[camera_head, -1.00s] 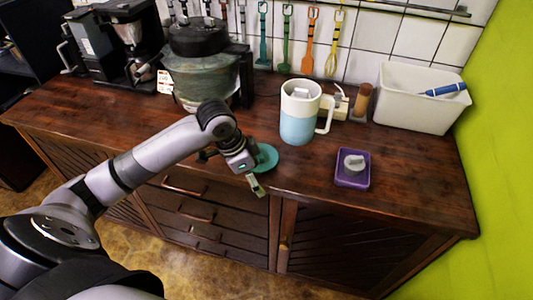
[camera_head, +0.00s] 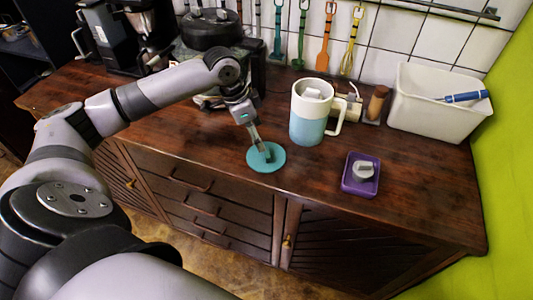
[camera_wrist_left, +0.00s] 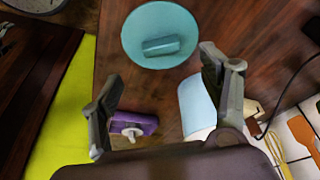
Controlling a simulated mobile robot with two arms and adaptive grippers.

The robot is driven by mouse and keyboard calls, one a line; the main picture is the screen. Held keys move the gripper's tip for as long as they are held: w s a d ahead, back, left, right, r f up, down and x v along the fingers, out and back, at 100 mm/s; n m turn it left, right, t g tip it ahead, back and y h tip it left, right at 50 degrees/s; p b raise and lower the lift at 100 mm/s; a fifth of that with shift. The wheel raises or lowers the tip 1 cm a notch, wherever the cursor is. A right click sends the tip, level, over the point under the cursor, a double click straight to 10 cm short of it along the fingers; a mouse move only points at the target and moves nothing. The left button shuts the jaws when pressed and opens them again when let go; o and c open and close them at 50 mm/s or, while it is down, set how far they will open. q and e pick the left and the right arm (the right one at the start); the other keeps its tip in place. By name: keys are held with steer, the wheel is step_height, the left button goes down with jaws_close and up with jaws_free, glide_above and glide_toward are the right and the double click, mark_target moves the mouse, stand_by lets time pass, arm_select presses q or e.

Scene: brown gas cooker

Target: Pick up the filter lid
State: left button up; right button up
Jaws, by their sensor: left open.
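The filter lid appears to be the teal round disc (camera_head: 265,157) with a raised bar handle, lying flat on the wooden counter near its front edge. It also shows at the top of the left wrist view (camera_wrist_left: 140,24). My left gripper (camera_head: 262,147) points down over the disc, close to its handle; contact cannot be told. In the left wrist view the fingers (camera_wrist_left: 161,66) are spread apart with nothing between them, and the handle lies just beyond their tips. My right gripper is not in view.
A white and light-blue jug (camera_head: 309,122) stands right of the disc. A purple square tray (camera_head: 358,187) with a grey knobbed piece (camera_head: 363,170) is further right. A white bin (camera_head: 436,112) stands at the back right. A large pot appliance (camera_head: 207,35) is behind my left arm.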

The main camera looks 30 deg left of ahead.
mark_target(266, 151)
arm_select(q)
steer(key=x, duration=0.2)
steer(key=shift+d+f, duration=0.1)
steer(key=shift+f, duration=0.25)
steer(key=shift+p+x, duration=1.05)
steer(key=shift+x, duration=1.65)
steer(key=shift+w+r, duration=0.1)
steer(key=shift+c, duration=0.6)
steer(key=c, duration=1.1)
steer(key=shift+r, duration=0.1)
steer(key=shift+r, duration=0.5)
step_height(266, 151, up, 19)
steer(key=b, duration=0.2)
steer(key=shift+b, duration=0.4)
